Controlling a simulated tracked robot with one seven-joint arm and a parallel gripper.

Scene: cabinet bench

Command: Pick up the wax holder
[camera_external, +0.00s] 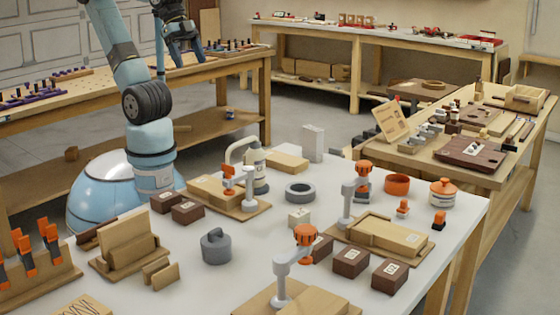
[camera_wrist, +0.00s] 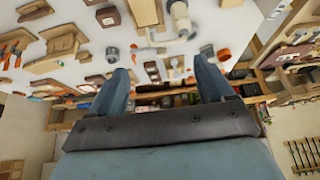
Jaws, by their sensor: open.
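No object in view is clearly labelled as the wax holder, so I cannot tell which one it is. Small vessels on the white bench include a grey lidded pot (camera_external: 216,248), a white jar with orange bands and lid (camera_external: 445,194), an orange ring-shaped bowl (camera_external: 397,184) and a grey ring (camera_external: 300,191). My gripper (camera_external: 187,56) is raised at the upper left, well away from these vessels. In the wrist view my gripper (camera_wrist: 163,64) shows two fingers spread apart with nothing between them. The bench shows small and upside down beyond them.
The white bench (camera_external: 190,287) is crowded with clamp stands (camera_external: 283,275), dark brown boxes (camera_external: 351,262), wooden trays and an orange-handled tool rack (camera_external: 35,265). A pegboard table (camera_external: 110,90) stands behind on the left, another work table (camera_external: 470,180) on the right. Bare bench surrounds the grey pot.

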